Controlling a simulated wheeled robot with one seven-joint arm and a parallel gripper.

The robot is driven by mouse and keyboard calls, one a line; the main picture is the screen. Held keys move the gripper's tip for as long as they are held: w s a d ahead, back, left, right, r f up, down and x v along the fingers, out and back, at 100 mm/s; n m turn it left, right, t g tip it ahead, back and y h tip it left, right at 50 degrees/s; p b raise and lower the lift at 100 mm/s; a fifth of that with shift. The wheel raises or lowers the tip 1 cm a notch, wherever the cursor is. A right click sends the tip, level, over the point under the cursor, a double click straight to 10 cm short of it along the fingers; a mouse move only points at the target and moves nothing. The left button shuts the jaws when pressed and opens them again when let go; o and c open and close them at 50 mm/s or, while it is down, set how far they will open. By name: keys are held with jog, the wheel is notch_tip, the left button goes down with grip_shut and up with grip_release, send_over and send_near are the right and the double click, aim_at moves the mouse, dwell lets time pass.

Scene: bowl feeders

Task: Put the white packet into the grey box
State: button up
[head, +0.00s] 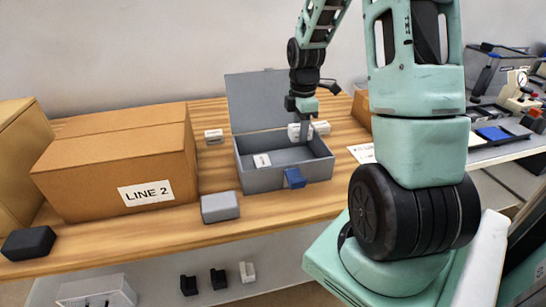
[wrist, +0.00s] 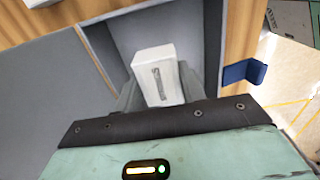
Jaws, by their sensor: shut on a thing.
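The grey box (head: 268,182) stands on the wooden bench in the head view, its lid (head: 255,100) raised at the back and a blue latch (head: 295,178) on its front. My gripper (head: 304,138) points down over the box, towards its back right. It is shut on a white packet (head: 293,132), which has a grey stripe on its end in the wrist view (wrist: 152,64). There the packet is between the fingers, against the box's grey inside (wrist: 130,28). How far it is above the floor is unclear.
A small white piece (head: 262,160) shows inside the box, packet or label. A grey block (head: 220,207) and a LINE 2 carton (head: 110,165) stand to the left.

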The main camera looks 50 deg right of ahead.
notch_tip(320, 180, down, 10)
jog(key=shift+r, duration=0.25)
dwell(0.3)
jog(key=shift+f, duration=0.2)
jog(key=o, duration=1.1)
